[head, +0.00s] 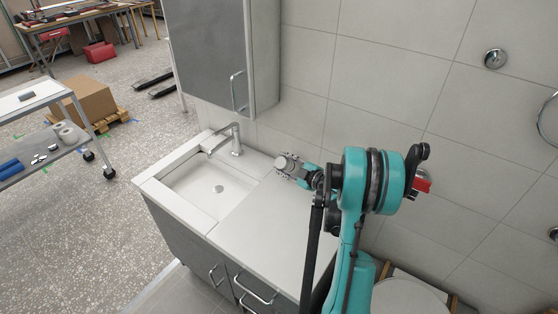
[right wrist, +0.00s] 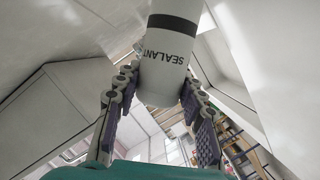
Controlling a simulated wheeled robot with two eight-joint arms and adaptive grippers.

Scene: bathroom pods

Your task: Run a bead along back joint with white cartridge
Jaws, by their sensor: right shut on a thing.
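The white cartridge (right wrist: 165,60), printed "SEALANT" with a dark band, is between the fingers of my right gripper (right wrist: 157,92) in the right wrist view. In the head view my right gripper (head: 297,170) is shut on it, and its pale round end (head: 285,162) shows. They are above the back edge of the grey countertop (head: 262,225), close to the tiled wall. The back joint (head: 262,155) between counter and wall shows left of the cartridge; my gripper and arm hide part of it. I cannot tell whether the nozzle touches the joint. My left gripper is out of view.
A white sink (head: 205,190) with a chrome faucet (head: 236,139) lies left of the cartridge. A grey wall cabinet (head: 220,55) hangs above the back joint. A toilet (head: 405,298) stands at the lower right. The front countertop is clear.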

